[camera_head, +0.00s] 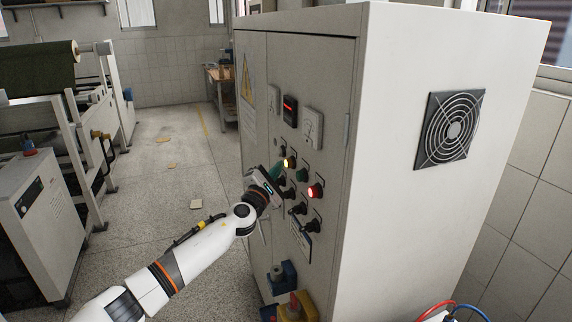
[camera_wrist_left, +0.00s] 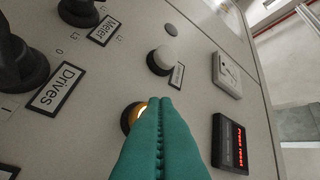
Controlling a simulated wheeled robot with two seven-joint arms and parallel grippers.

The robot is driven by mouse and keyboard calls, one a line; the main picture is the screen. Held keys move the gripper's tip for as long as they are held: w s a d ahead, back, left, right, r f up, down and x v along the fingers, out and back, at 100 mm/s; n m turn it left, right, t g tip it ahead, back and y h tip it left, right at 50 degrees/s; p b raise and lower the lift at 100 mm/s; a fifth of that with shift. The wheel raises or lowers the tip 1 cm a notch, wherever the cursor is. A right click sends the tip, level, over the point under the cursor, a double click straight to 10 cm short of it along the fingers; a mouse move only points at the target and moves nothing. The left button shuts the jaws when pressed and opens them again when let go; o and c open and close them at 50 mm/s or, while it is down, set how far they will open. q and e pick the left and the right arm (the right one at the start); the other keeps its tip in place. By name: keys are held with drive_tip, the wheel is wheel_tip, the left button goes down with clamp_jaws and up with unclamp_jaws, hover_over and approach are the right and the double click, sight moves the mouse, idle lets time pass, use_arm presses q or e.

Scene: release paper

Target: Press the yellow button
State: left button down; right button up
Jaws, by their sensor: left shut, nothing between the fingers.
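The lit yellow button (camera_head: 290,162) is on the front panel of a grey control cabinet (camera_head: 305,75). In the left wrist view the yellow button (camera_wrist_left: 131,118) shows as a glowing disc in a dark ring, partly hidden behind my fingers. My left gripper (camera_head: 281,167) is shut and empty, its teal fingers pointing at the panel beside the button. In the wrist view the shut fingertips (camera_wrist_left: 161,101) overlap the button's right side. I cannot tell whether they touch it. My right gripper is not in view.
A white button (camera_wrist_left: 162,60), dark rotary knobs (camera_wrist_left: 22,62) and a display with red text (camera_wrist_left: 230,143) are close around the fingers. A lit red button (camera_head: 314,191) is lower right on the panel. Machinery (camera_head: 45,215) stands at left; the floor between is mostly clear.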

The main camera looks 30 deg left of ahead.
use_arm(q)
drive_tip(key=shift+w+d, duration=0.3)
drive_tip(key=shift+w, duration=0.05)
idle(0.4)
drive_tip(key=shift+s+a, duration=0.1)
idle(0.3)
drive_tip(key=shift+s+a, duration=0.45)
drive_tip(key=shift+s, duration=0.15)
drive_tip(key=s+a, duration=0.3)
drive_tip(key=shift+s+a, duration=0.15)
drive_tip(key=shift+s, duration=0.25)
idle(0.7)
